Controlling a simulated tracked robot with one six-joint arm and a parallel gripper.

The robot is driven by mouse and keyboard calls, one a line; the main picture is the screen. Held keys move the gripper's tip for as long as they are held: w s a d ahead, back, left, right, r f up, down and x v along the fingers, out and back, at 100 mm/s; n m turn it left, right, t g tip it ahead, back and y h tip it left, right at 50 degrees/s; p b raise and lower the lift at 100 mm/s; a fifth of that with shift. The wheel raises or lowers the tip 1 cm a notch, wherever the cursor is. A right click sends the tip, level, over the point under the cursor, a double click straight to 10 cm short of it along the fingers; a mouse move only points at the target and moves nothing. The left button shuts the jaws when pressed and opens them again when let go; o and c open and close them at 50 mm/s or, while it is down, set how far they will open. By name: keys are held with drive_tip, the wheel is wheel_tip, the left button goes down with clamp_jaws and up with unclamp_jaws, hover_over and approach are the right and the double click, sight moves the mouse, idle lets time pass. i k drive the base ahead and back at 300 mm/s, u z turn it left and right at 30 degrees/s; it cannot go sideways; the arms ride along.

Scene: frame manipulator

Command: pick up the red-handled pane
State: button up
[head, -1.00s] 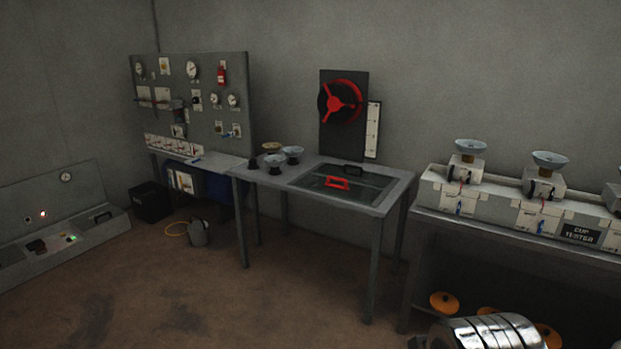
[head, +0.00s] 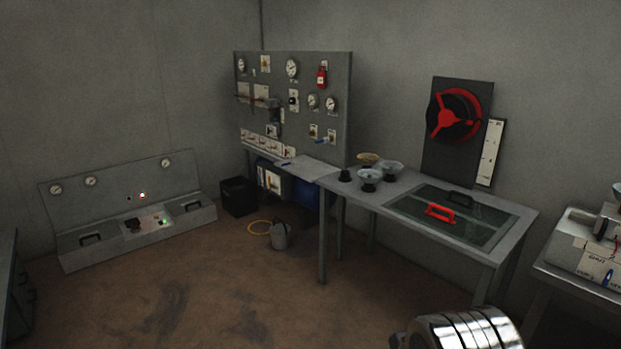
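The red handle (head: 440,212) sits on a dark glass pane (head: 410,207) set flat in the top of the grey table at right. A second, black handle (head: 460,199) stands just behind it, on the glass farther from me. My gripper is not in the head view. A banded shiny metal part (head: 465,331), which I cannot identify, shows at the bottom edge, in front of and below the table.
Several cups (head: 370,178) stand on the table's left end. A red wheel (head: 453,115) on a dark upright panel rises behind the table. A gauge board (head: 293,100) and a low console (head: 130,212) stand to the left. The brown floor (head: 200,290) in front is largely clear.

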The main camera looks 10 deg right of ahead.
sight(444, 219)
drive_tip(key=u, duration=0.3)
drive_tip(key=i, duration=1.65)
drive_tip(key=z, duration=0.3)
drive_tip(key=i, duration=0.85)
drive_tip(key=z, duration=0.85)
drive_tip(key=i, duration=1)
drive_tip(key=z, duration=0.45)
